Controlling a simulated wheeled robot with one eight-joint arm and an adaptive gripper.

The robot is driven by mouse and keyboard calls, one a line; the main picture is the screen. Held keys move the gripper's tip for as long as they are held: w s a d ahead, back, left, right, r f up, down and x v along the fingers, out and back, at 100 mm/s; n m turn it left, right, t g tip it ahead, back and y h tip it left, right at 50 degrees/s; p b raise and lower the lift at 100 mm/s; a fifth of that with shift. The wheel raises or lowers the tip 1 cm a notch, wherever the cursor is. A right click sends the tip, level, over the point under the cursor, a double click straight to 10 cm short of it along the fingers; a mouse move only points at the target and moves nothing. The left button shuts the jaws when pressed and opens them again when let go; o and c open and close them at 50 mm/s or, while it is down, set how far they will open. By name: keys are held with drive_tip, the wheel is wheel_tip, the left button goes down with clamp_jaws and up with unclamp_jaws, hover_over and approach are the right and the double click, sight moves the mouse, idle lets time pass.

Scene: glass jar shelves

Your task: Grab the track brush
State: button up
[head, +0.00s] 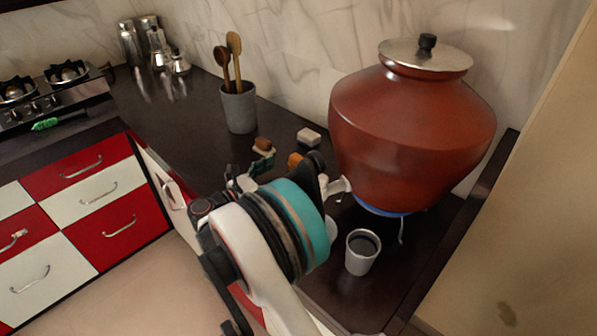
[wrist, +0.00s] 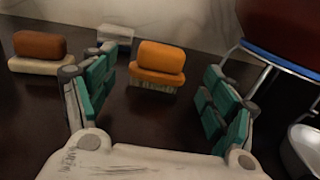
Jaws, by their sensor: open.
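An orange brush (wrist: 158,62) with pale bristles facing down stands on the dark counter. It shows in the wrist view beyond and between my fingers, and partly in the head view (head: 295,160). A brown brush (wrist: 40,45) with a cream lower part lies to its left in the wrist view, also in the head view (head: 263,146). No label shows which one is the track brush. My gripper (wrist: 157,85) is open and empty, its green-padded fingers apart on either side of the orange brush's line. In the head view my arm hides most of the gripper.
A whitish block (head: 309,137) sits behind the brushes. A grey utensil holder (head: 239,108) stands behind.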

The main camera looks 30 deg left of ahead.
sight(295, 163)
drive_tip(key=shift+x, duration=1.1)
drive_tip(key=b+x, duration=0.2)
drive_tip(key=x, duration=0.2)
drive_tip(key=shift+w+d+r, duration=0.15)
drive_tip(key=shift+w+d, duration=0.1)
drive_tip(key=shift+w, duration=0.1)
drive_tip(key=c, duration=1.2)
